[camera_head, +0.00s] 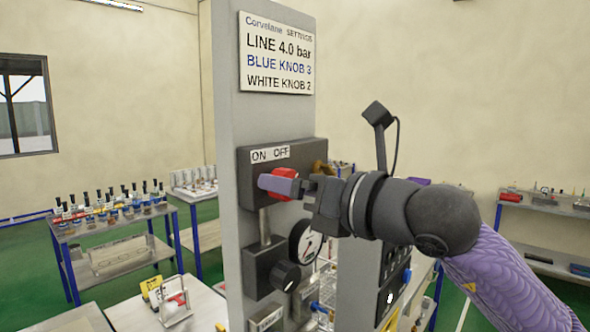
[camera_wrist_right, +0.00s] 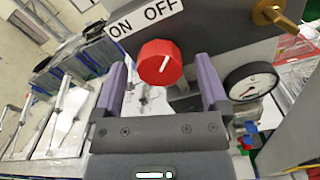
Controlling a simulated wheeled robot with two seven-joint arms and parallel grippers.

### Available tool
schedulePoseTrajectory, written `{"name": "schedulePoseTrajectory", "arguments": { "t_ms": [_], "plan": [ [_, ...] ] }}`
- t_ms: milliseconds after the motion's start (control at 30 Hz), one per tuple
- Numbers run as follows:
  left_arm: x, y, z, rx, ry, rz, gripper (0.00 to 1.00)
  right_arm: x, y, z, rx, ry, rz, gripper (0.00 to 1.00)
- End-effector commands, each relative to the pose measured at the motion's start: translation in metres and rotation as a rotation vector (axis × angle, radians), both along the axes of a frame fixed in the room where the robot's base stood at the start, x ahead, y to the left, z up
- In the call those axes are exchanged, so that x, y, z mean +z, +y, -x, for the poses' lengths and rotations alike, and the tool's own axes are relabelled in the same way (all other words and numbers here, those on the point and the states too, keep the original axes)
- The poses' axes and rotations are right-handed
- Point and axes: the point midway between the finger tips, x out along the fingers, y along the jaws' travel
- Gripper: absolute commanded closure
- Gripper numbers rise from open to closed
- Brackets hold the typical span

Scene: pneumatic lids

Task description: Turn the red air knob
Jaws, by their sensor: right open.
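The red air knob (camera_wrist_right: 160,62) sits on a dark box below the ON OFF label (camera_wrist_right: 145,17). Its white mark slants up and to the right in the right wrist view. In the head view the knob (camera_head: 284,182) is partly hidden behind a purple finger. My right gripper (camera_wrist_right: 166,85) is open, with its two purple fingers on either side of the knob and gaps showing between them and it. In the head view my right gripper (camera_head: 290,185) reaches in from the right in front of the box. My left gripper is not in view.
A pressure gauge (camera_head: 305,242) and a black knob (camera_head: 285,275) are below on the grey panel (camera_head: 232,130). A brass fitting (camera_wrist_right: 280,14) sticks out right of the red knob. A settings sign (camera_head: 277,55) hangs above. Tables with bottles (camera_head: 112,205) stand behind at left.

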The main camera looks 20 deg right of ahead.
Motion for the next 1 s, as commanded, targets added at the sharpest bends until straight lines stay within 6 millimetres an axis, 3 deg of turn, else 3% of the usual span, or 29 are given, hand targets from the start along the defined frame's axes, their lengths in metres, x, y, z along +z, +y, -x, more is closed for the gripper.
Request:
{"name": "schedulePoseTrajectory", "arguments": {
  "t_ms": [233, 267, 700, 1000],
  "plan": [
    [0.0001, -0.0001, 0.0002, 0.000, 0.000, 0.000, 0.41, -0.0012, 0.0011, -0.0015, 0.000, 0.001, 0.000, 0.06],
    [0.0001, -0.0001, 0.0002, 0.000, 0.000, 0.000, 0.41, -0.0012, 0.0010, -0.0014, 0.000, 0.001, 0.000, 0.10],
    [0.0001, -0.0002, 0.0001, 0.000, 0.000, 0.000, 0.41, -0.0009, 0.0008, -0.0012, 0.001, 0.001, 0.000, 1.00],
    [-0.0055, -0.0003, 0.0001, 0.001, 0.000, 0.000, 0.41, -0.0016, 0.0008, -0.0011, 0.000, -0.027, 0.042, 1.00]
  ]
}}
